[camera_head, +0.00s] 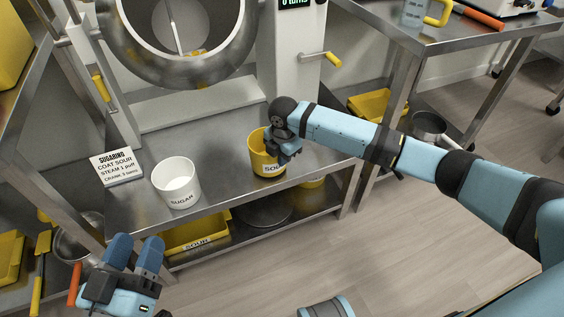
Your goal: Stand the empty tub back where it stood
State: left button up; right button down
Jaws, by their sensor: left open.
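A yellow tub (257,160) labelled SOUR is at the right part of the steel table (225,160), upright near its front edge. I cannot tell whether it rests on the table or hangs just above it. My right gripper (283,152) is at the tub's right rim and looks shut on it; the fingers partly cover the tub's opening. A white tub (178,187) labelled SUGAR stands upright on the table to the left, and its visible inside is pale. My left gripper (136,252) is open and empty, in front of the table at lower left.
A tilted steel drum (182,78) stands behind the table top. A sugaring sign (116,167) is left of the white tub. A yellow bin (196,237) sits on the lower shelf. Bare table lies between the two tubs.

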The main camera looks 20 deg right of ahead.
jog(key=shift+f, duration=0.6)
pick_arm(q)
jog(key=shift+f, duration=0.3)
pick_arm(e)
jog(key=shift+r, duration=0.1)
pick_arm(q)
jog(key=shift+r, duration=0.15)
pick_arm(e)
jog(key=c, duration=1.3)
grip_release()
